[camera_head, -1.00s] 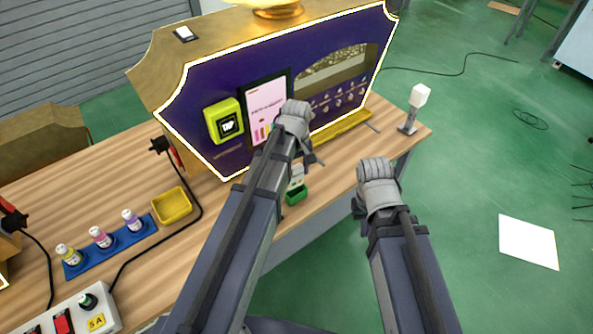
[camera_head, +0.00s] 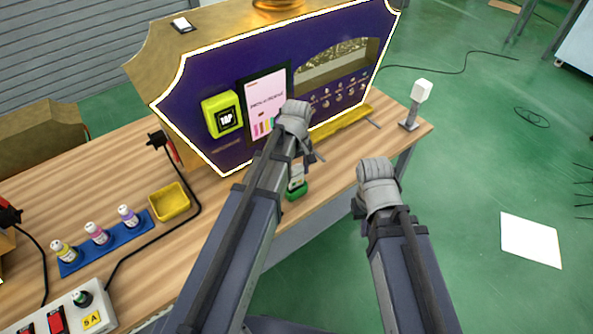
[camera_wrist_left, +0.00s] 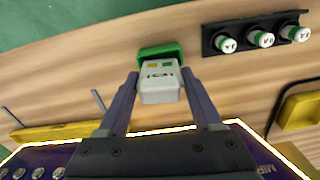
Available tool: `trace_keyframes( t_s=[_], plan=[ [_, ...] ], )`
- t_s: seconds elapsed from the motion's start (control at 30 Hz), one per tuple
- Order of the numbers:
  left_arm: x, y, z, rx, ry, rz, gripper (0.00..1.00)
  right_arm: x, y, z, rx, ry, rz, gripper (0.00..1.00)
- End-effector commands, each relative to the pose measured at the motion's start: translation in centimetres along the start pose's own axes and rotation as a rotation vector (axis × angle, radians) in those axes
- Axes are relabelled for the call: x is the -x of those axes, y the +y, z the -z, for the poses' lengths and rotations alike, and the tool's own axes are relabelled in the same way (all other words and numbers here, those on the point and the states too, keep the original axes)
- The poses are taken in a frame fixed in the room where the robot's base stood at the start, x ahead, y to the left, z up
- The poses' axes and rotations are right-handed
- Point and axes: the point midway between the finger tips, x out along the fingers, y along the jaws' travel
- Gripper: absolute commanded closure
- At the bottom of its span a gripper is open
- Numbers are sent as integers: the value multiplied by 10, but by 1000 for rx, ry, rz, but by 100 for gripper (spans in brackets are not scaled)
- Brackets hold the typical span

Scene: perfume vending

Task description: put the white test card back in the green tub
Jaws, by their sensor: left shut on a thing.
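The white test card (camera_wrist_left: 160,88) has dark print and coloured patches on its face. My left gripper (camera_wrist_left: 160,73) is shut on it, with one finger on each side. The green tub (camera_wrist_left: 161,51) stands on the table just beyond the card in the left wrist view. The card's far end overlaps the tub; I cannot tell how deep it sits inside. In the head view the tub (camera_head: 296,191) is below my left gripper (camera_head: 305,157), near the table's front edge. My right gripper (camera_head: 362,205) hangs beyond that edge, its fingers mostly hidden.
The purple and gold machine (camera_head: 205,85) stands close behind my left gripper. A yellow tray (camera_head: 170,203) and a blue rack (camera_head: 107,247) with small bottles are to the left. A white-topped post (camera_head: 421,93) is at the table's right end. A black cable crosses the left side.

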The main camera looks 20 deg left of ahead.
Motion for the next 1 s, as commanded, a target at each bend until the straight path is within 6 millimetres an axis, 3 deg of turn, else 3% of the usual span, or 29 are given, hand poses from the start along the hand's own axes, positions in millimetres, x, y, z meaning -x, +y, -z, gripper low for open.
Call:
trace_keyframes(
  t_s=[1.0],
  plan=[
    [-31, 0, 0, 0, 0, 0, 87, -30, -3, 2, 0, 0, 0, 100]
  ],
)
